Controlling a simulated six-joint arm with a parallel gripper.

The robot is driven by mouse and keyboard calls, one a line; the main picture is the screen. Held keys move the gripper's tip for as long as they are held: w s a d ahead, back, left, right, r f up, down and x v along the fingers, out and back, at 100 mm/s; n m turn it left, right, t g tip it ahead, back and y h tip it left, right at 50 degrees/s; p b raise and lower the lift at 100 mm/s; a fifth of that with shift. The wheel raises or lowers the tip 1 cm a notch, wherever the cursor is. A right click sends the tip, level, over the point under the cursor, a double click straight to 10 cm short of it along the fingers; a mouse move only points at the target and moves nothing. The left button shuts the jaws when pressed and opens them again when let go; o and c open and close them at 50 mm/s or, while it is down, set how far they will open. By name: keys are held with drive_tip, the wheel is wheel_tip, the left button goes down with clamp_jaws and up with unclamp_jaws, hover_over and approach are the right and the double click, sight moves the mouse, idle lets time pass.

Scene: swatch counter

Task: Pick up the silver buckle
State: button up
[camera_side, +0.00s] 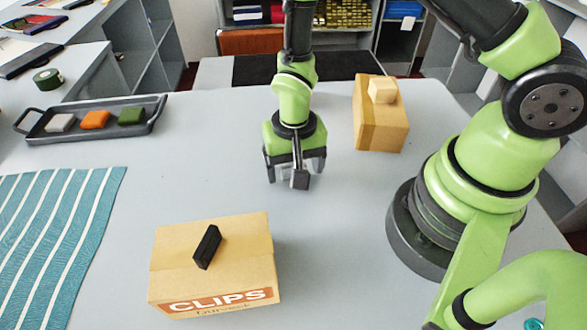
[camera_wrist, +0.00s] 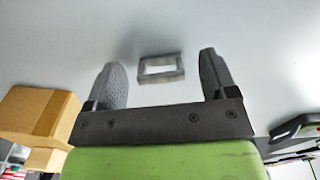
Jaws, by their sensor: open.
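The silver buckle (camera_wrist: 176,74) is a small rectangular frame with an open middle. In the wrist view it lies on the grey counter, between and just beyond the two dark finger pads, touching neither. My gripper (camera_side: 294,175) is open and empty, pointing down over the middle of the counter in the side view. There the fingers mostly hide the buckle, and I cannot make it out clearly.
A cardboard box (camera_side: 376,126) with a pale block (camera_side: 382,90) stands behind right. A CLIPS box (camera_side: 180,262) with a black block (camera_side: 207,247) stands in front. A dark tray (camera_side: 150,118) with several coloured pieces and a striped cloth (camera_side: 58,240) lie left.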

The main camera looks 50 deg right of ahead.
drive_tip(key=shift+f, duration=0.5)
drive_tip(key=c, duration=1)
drive_tip(key=shift+r, duration=0.15)
